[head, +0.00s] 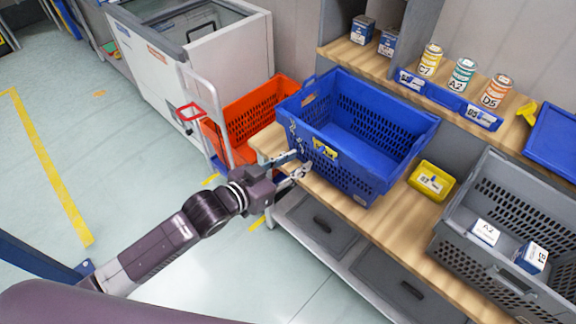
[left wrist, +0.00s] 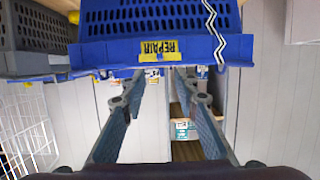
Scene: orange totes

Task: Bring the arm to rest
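My left arm reaches in from the lower left of the head view. Its gripper (head: 300,162) is at the near left side of a blue tote (head: 375,118), which stands upright and empty on a wooden bench. The two fingers are spread apart with nothing visible between them. In the left wrist view the open gripper (left wrist: 160,82) points toward the blue tote's wall (left wrist: 120,22) with its yellow REPAIR label (left wrist: 160,46). The fingertips are close to the tote; I cannot tell if they touch it. My right gripper is not in view.
An orange tote (head: 250,118) sits on a cart behind the gripper. A grey tote (head: 455,232) holding small boxes and a yellow bin (head: 431,181) are to the right. Cans stand on the upper shelf (head: 375,55). The floor (head: 110,170) at left is open.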

